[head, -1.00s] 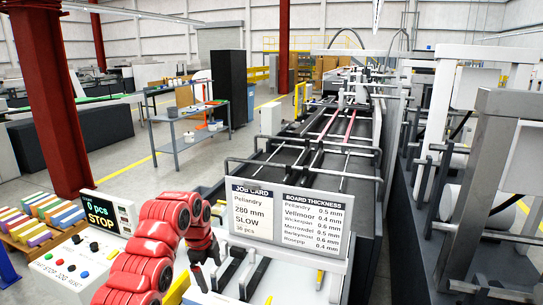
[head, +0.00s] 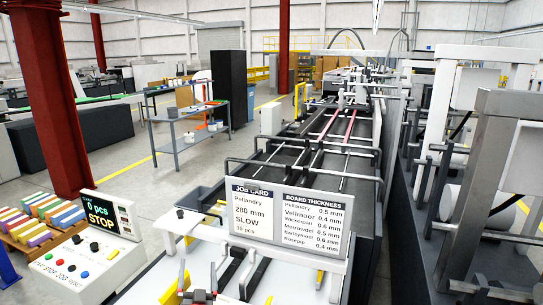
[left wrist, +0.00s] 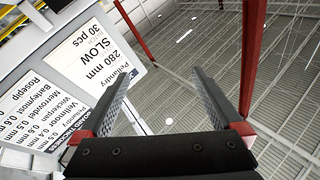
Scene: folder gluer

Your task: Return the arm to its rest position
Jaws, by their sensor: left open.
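My left gripper (left wrist: 160,72) shows in the left wrist view with its two dark fingers spread apart and nothing between them. The job card board (left wrist: 85,55) stands to its left in that view, rotated, with the board thickness card beside it. Beyond the fingers are the pale roof and red columns. My right gripper is not in view.
In the head view the sign board (head: 287,222) stands on the folder gluer (head: 345,150). The control panel (head: 90,250) reads 0 pcs and STOP. Colored stacks (head: 45,215) lie at the left. A grey table (head: 187,140) stands behind, with open floor around it.

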